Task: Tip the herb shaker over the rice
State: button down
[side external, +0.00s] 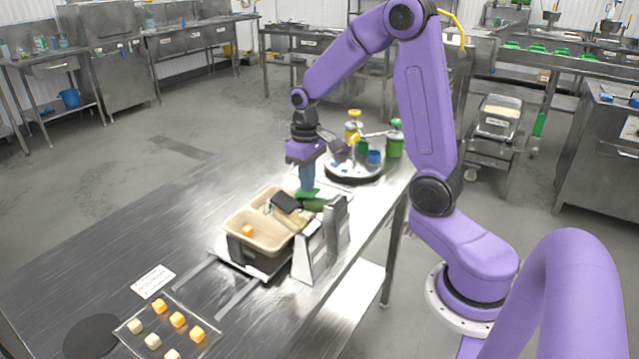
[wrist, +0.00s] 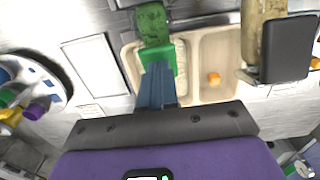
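My gripper (wrist: 158,68) hangs over the table, fingers down, at the far end of the meal tray (side external: 227,224). Its blue fingers are closed on the herb shaker (wrist: 153,22), a dark green speckled cylinder with a bright green part at the fingertips. The shaker (side external: 317,205) lies roughly sideways, with its body pointing to the top in the wrist view. The beige tray (wrist: 206,66) has compartments. White rice (wrist: 181,62) shows in the left one in the wrist view, partly hidden by the shaker and fingers. An orange cube (wrist: 213,78) lies in another compartment.
A black block with a tan cylinder (wrist: 262,28) overhangs the tray's other side. A metal stand (side external: 318,245) stands close beside the tray. A round turntable (side external: 352,172) with colored containers is behind. A clear tray of cubes (side external: 168,333) lies at the near left.

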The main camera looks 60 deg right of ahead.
jog(key=shift+s+r, duration=0.3)
jog(key=shift+r, duration=0.7)
jog(key=shift+s+r, duration=0.25)
jog(key=shift+r, duration=0.7)
jog(key=shift+s+r, duration=0.3)
jog(key=shift+r, duration=0.7)
notch_tip(320, 180, up, 6)
jog(key=shift+f, duration=3.05)
jog(key=shift+f, duration=0.95)
jog(key=shift+w+f, duration=0.3)
jog(key=shift+f, duration=0.35)
jog(key=shift+w+f, duration=0.25)
jog(key=shift+f, duration=0.45)
jog(key=shift+w+f, duration=0.3)
jog(key=shift+f, duration=0.35)
